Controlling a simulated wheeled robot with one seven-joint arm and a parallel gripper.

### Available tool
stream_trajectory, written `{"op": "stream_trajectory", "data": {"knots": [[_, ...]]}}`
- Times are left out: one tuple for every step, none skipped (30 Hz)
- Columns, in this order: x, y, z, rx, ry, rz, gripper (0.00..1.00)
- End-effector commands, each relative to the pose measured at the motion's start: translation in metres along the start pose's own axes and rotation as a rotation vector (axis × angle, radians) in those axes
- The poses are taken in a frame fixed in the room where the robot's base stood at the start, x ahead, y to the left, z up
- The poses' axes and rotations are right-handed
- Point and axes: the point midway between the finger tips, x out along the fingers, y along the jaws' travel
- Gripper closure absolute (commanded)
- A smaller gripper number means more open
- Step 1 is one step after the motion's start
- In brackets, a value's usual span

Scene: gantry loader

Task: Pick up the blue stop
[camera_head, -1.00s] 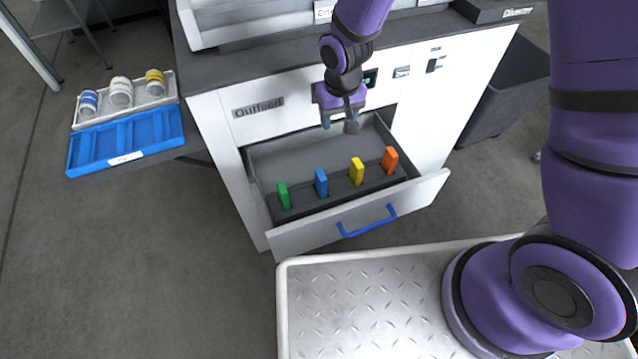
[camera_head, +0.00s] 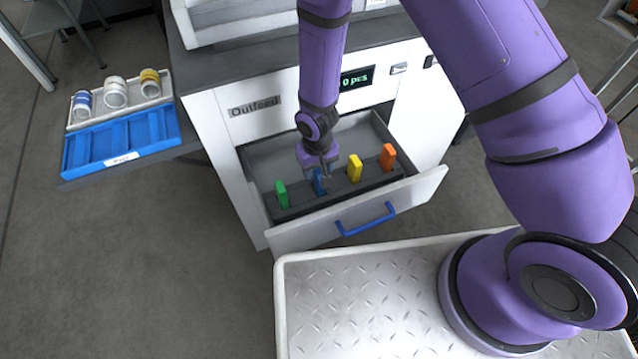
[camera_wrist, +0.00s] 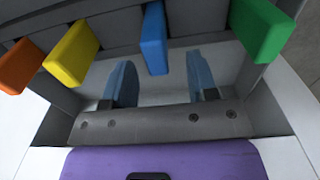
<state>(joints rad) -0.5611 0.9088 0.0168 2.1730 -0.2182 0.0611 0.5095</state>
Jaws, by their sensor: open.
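The blue stop (camera_head: 319,184) stands upright in a dark rack in the open drawer, between the green stop (camera_head: 282,194) and the yellow stop (camera_head: 354,168). My gripper (camera_head: 322,176) is right at it in the head view and partly covers it. In the wrist view, the blue stop (camera_wrist: 154,38) shows ahead of my open gripper (camera_wrist: 162,82), in line with the gap between the two fingers. The fingers hold nothing. I cannot tell whether either finger touches the stop.
An orange stop (camera_head: 388,157) stands at the rack's right end. The drawer front (camera_head: 340,222) has a blue handle (camera_head: 367,219). A blue tray (camera_head: 120,140) and a pale tray holding several rolls (camera_head: 115,92) sit to the left.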

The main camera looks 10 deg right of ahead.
Motion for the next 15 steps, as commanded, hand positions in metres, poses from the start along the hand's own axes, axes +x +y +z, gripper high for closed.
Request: {"op": "stream_trajectory", "data": {"knots": [[0.002,0.0,0.0,0.0,0.0,0.0,0.47],[0.003,0.0,0.0,0.0,0.0,0.0,0.47],[0.005,0.001,0.001,0.0,-0.001,0.0,0.47],[0.008,0.001,0.001,0.0,-0.001,0.001,0.47],[0.011,0.001,0.002,-0.001,-0.002,0.001,0.47],[0.016,0.002,0.003,-0.001,-0.003,0.002,0.47],[0.021,0.003,0.003,-0.001,-0.003,0.001,0.47],[0.025,0.003,0.003,-0.001,-0.003,0.001,0.47],[0.03,0.004,0.004,-0.001,-0.004,0.002,0.47],[0.034,0.004,0.005,-0.001,-0.004,0.002,0.47],[0.038,0.004,0.004,-0.001,-0.002,0.001,0.47],[0.042,0.003,0.004,-0.001,-0.002,0.0,0.47],[0.045,0.003,0.004,-0.001,-0.001,0.0,0.47],[0.047,0.003,0.004,-0.001,-0.001,0.0,0.47],[0.05,0.003,0.004,-0.001,-0.001,0.0,0.47]]}}
